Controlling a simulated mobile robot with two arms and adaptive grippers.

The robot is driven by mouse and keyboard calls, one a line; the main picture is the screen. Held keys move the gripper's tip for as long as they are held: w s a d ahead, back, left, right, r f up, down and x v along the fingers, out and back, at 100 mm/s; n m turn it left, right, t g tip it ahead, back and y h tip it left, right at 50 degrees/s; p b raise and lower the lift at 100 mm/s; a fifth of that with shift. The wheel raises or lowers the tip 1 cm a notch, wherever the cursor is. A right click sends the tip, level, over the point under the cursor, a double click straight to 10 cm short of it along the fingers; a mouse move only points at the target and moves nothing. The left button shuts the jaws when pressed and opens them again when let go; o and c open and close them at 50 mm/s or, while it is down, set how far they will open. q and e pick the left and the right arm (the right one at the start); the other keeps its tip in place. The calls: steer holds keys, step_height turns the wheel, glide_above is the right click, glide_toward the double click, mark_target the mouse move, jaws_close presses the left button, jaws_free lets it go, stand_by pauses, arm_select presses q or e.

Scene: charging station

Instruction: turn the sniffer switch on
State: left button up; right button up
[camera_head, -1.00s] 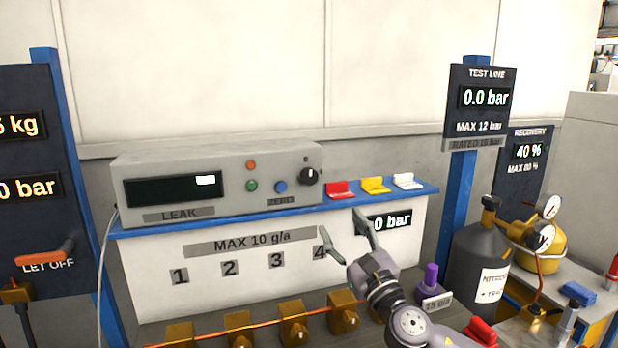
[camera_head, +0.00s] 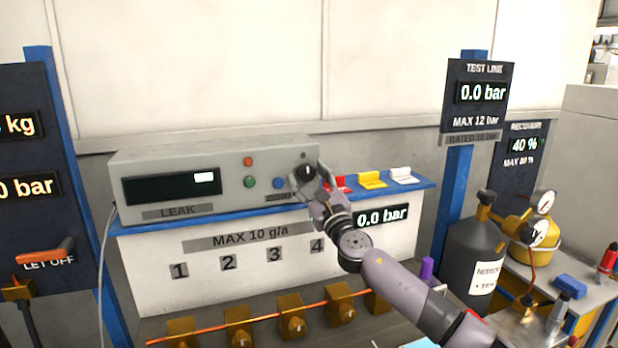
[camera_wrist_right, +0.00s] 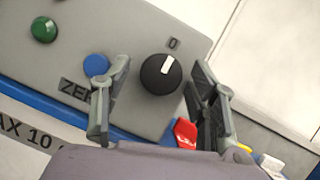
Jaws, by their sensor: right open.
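The sniffer box is the grey leak unit (camera_head: 220,160) on the blue shelf. Its black rotary knob (camera_wrist_right: 162,74) has a white pointer mark, turned toward the "0" label in the right wrist view. The knob (camera_head: 306,171) is partly covered by my gripper in the head view. My right gripper (camera_head: 307,182) is open in front of the knob. In the right wrist view its fingers (camera_wrist_right: 160,100) stand either side of the knob, apart from it. I see no left gripper.
The blue button (camera_wrist_right: 96,66) and green button (camera_wrist_right: 44,29) sit left of the knob. Red (camera_head: 341,184), yellow (camera_head: 373,180) and white (camera_head: 400,176) blocks lie on the shelf (camera_head: 420,184) to the right. Brass valves (camera_head: 291,318) line the bench below.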

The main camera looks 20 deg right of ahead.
steer(key=shift+c, duration=0.4)
steer(key=c, duration=1.1)
